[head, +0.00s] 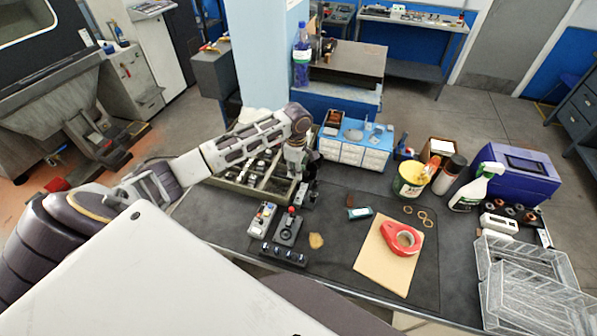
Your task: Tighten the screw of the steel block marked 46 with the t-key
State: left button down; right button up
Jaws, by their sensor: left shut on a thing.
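My left arm reaches in from the left over the bench. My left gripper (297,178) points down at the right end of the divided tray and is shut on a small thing. That thing looks like the t-key, but the fingers mostly hide it. A small dark steel block (307,194) is just below and right of the fingertips; I cannot tell whether the held thing touches it. No number, 46 or other, is readable at this size, and the block's screw cannot be made out. My right gripper is not in view.
The divided tray (236,188) holds several metal parts. A grey device with a red knob (289,226) and a dark strip (284,254) stand in front. A yellow tub (411,179), a spray bottle (474,187) and wire baskets (530,290) stand right.

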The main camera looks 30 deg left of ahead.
pick_arm(q)
jog(key=shift+f, duration=0.1)
dwell(0.3)
jog(key=shift+f, duration=2.4)
jog(key=shift+f, duration=0.75)
jog(key=c, duration=1.9)
grip_release()
grip_shut()
jog(key=shift+m, duration=0.8)
